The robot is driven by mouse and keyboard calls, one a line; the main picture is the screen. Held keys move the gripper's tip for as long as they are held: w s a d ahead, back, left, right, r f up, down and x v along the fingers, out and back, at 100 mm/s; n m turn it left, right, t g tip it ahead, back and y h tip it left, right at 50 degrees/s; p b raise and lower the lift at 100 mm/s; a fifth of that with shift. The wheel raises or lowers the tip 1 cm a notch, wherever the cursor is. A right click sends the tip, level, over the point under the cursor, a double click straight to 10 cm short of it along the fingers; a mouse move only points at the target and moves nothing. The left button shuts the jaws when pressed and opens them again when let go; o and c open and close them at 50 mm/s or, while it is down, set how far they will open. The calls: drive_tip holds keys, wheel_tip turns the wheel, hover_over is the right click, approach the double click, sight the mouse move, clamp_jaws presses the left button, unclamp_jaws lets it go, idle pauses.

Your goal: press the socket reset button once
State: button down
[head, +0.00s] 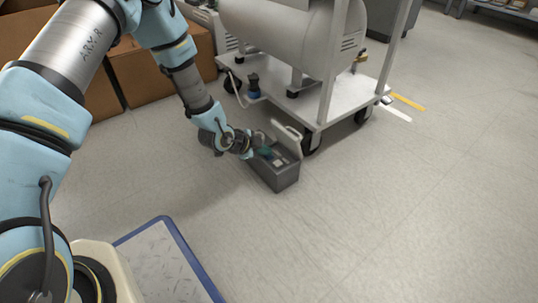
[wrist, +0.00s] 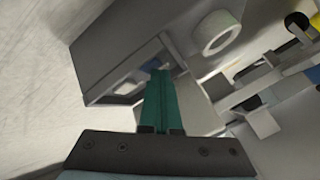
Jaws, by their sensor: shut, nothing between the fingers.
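I cannot make out the socket reset button for certain in either view. My gripper (head: 263,151) is over an open grey box on the floor, at the end of my outstretched arm. In the wrist view its teal fingers (wrist: 160,78) are together with nothing held. Their tips overlap a recess in a grey panel (wrist: 110,48); I cannot tell whether they touch it. A pale round ring (wrist: 217,33) lies to the right of the tips.
The grey box (head: 279,181) has a pale raised lid or handle (head: 288,139). A white wheeled cart (head: 335,105) carrying a large tank (head: 285,30) stands just behind it. Cardboard boxes (head: 150,75) are at the back left. The floor in front and right is clear.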

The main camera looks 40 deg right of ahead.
sight(266, 157)
drive_tip(key=shift+r, duration=0.15)
drive_tip(key=shift+r+p, duration=0.7)
drive_tip(key=shift+r, duration=0.05)
wheel_tip(266, 157, up, 5)
drive_tip(key=p, duration=0.4)
idle(0.6)
